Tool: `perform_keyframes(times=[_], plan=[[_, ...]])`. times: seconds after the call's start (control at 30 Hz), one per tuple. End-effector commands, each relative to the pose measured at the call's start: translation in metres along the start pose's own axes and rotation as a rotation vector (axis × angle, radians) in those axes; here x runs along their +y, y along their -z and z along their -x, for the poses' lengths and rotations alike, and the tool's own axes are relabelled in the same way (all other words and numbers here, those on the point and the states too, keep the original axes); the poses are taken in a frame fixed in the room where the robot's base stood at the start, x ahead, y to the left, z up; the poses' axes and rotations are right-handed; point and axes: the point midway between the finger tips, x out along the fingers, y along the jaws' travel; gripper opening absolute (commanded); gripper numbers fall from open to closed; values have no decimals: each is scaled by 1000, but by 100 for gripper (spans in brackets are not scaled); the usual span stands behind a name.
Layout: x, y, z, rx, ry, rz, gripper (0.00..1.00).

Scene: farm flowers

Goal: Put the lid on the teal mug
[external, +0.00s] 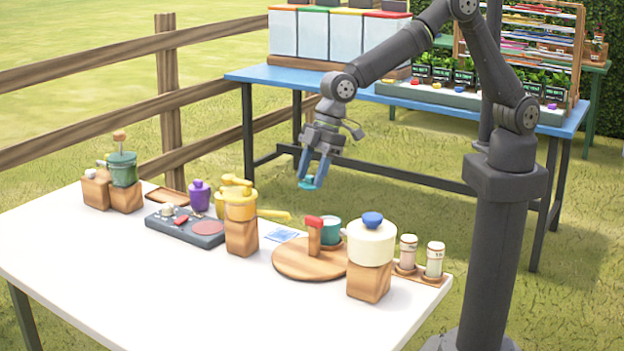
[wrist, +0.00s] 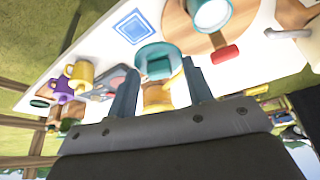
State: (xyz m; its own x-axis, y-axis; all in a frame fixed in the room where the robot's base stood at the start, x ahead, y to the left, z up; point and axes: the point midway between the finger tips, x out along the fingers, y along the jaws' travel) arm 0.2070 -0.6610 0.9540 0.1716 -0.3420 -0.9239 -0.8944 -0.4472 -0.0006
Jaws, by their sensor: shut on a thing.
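My gripper (external: 314,174) is shut on the small teal lid (external: 307,184), holding it in the air beyond the table's far edge in the external view. In the wrist view the lid (wrist: 153,58) shows as a teal disc between my fingers (wrist: 160,80). The teal mug (external: 330,231) stands upright on a round wooden board (external: 290,262), below and slightly right of my gripper in the external view. The mug's rim and pale inside show at the top of the wrist view (wrist: 211,14). The mug has no lid on it.
A white pot with a blue knob (external: 371,245) is on a block to the right, near two shakers (external: 434,260). A yellow pot (external: 240,207) and grey tray (external: 190,231) are left. The front tabletop is clear.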

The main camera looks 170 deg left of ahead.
Motion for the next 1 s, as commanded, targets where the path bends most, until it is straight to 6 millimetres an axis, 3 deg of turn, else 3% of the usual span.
perform_keyframes(times=[0.1,0.37,0.63,1.0], plan=[[-34,7,5,3,-25,-56,25],[-76,14,12,2,-62,-151,25],[-83,11,7,0,-70,-172,25],[-82,-2,-26,-1,-68,-171,25]])
